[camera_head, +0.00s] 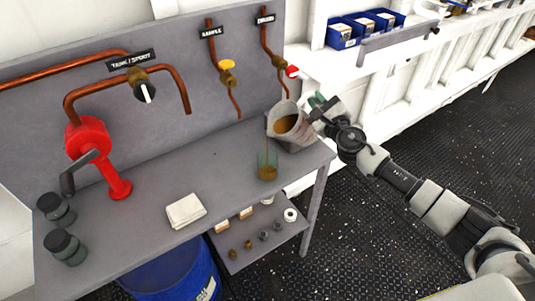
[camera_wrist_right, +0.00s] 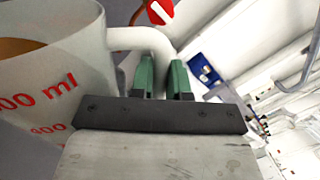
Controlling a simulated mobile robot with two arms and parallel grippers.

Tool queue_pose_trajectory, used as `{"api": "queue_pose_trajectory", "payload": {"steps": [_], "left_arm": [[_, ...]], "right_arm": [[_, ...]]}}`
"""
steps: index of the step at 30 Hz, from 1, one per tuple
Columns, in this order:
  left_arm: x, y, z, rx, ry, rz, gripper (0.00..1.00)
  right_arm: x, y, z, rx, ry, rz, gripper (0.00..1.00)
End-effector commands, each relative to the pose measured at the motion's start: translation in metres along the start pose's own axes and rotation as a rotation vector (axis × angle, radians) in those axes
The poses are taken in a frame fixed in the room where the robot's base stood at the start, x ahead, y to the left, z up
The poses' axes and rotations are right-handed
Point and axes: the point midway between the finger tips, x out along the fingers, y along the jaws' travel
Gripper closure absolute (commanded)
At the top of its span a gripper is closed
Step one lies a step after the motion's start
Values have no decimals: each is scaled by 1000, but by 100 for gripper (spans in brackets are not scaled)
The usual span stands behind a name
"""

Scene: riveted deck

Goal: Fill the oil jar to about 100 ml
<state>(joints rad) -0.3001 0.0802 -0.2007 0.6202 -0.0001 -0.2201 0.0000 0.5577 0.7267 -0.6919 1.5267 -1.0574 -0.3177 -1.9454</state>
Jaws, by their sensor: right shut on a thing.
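My right gripper (camera_head: 322,104) is shut on the handle of a translucent measuring jug (camera_head: 277,114) above the right end of the bench. The jug is tilted to the left and holds brown oil. A thin stream runs from its lip down to the clear oil jar (camera_head: 267,160), which stands on the bench with brown oil in its lower part. The jar's markings are too small to read. In the right wrist view the green fingers (camera_wrist_right: 162,78) close around the handle, and the jug (camera_wrist_right: 75,75) shows red ml markings. My left gripper is out of view.
A folded cloth (camera_head: 186,211), a red hand pump (camera_head: 90,140) and two dark-lidded jars (camera_head: 64,246) are on the bench (camera_head: 150,180). A lower shelf (camera_head: 240,260) holds small parts; a blue drum (camera_head: 175,280) stands below.

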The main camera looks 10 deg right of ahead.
Motion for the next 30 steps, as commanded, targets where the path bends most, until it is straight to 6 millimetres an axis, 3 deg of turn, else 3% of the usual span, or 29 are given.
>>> {"api": "queue_pose_trajectory", "payload": {"steps": [30], "left_arm": [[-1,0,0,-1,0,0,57]], "right_arm": [[0,0,6,-46,-11,-3,100]]}}
